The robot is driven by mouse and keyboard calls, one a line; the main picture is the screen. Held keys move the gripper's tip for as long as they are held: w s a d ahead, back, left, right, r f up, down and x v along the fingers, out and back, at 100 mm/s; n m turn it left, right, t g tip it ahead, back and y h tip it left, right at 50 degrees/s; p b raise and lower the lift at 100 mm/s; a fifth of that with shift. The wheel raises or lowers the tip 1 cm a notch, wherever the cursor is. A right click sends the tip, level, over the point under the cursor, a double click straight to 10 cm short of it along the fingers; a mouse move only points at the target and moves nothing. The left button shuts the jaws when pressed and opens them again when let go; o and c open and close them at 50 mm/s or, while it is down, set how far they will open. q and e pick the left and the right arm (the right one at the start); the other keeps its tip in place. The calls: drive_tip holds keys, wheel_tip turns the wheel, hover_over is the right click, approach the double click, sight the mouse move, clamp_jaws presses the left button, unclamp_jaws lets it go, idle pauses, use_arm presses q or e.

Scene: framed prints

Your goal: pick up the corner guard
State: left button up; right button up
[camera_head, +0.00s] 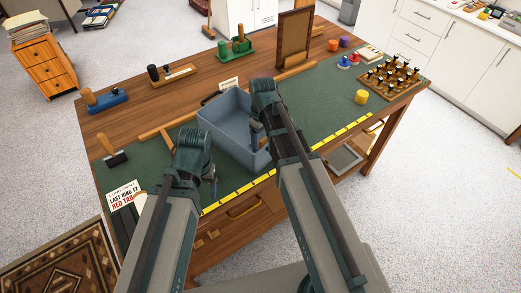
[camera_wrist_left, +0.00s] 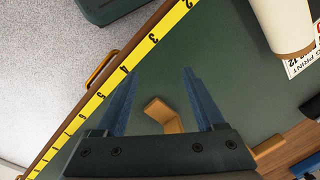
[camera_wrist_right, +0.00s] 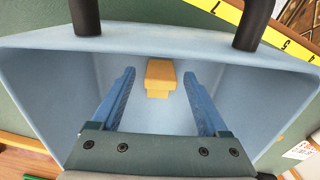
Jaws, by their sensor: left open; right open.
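A small tan L-shaped piece, which looks like the corner guard (camera_wrist_left: 160,112), lies on the green mat in the left wrist view. It shows between the open fingers of my left gripper (camera_wrist_left: 160,71), which hold nothing. In the head view I cannot make it out behind my arm. Another tan stepped block (camera_wrist_right: 160,74) lies inside the blue-grey bin (camera_head: 225,118); I cannot tell whether it is also a corner guard. My right gripper (camera_wrist_right: 159,74) is open and empty at the bin, its fingers on either side of that block in view.
A yellow measuring strip (camera_head: 240,190) runs along the table's front edge. A printed sign (camera_head: 125,196) lies at the left. A wooden pegged board (camera_head: 390,78) and a yellow cylinder (camera_head: 361,97) stand at the right.

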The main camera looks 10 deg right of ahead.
use_arm(q)
drive_tip(key=shift+f, duration=0.65)
use_arm(e)
drive_tip(key=shift+f, duration=0.6)
use_arm(q)
drive_tip(key=shift+r, duration=0.1)
use_arm(e)
drive_tip(key=shift+r, duration=0.1)
clamp_jaws()
use_arm(q)
drive_tip(key=shift+r, duration=0.15)
use_arm(e)
drive_tip(key=shift+r, duration=0.15)
use_arm(q)
wheel_tip(320, 180, up, 10)
drive_tip(key=p, duration=1)
use_arm(e)
wheel_tip(320, 180, up, 10)
drive_tip(key=shift+f, duration=0.1)
